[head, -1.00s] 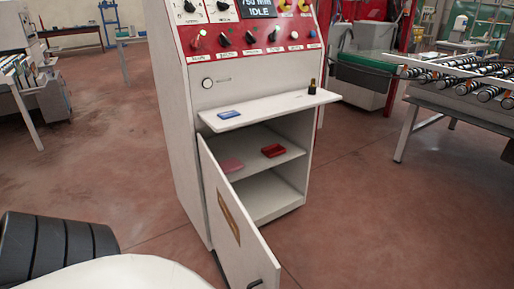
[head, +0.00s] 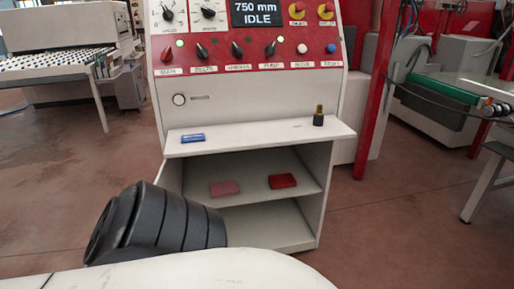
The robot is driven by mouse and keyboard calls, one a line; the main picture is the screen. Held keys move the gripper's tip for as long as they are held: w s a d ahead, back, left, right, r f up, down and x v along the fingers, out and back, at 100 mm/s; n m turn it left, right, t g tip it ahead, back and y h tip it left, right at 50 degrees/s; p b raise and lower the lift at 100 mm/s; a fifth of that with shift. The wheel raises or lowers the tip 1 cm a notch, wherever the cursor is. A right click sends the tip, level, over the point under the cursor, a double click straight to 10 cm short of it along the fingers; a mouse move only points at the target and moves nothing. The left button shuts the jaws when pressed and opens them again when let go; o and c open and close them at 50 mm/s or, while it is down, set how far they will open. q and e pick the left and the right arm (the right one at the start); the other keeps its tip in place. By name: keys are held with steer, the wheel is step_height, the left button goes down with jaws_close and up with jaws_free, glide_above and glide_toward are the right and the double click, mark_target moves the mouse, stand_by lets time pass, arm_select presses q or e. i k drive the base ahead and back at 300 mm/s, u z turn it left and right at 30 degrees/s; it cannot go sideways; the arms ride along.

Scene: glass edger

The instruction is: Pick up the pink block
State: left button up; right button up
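The pink block (head: 225,188) lies flat on the inner shelf (head: 255,194) of the open cabinet in the head view. A red block (head: 283,181) lies on the same shelf, to its right and apart from it. Neither of my grippers is in view, so I cannot see whether they are open or shut.
A white ledge (head: 255,142) juts out above the shelf, with a blue block (head: 193,137) and a small dark bottle (head: 319,116) on it. The control panel (head: 245,52) rises above. Dark and white parts, probably mine, cover the lower left and bottom. Floor is clear at right.

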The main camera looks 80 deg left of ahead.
mark_target(223, 188)
steer(key=i, duration=0.35)
steer(key=u, duration=2.4)
steer(key=i, duration=2.2)
steer(key=u, duration=1.25)
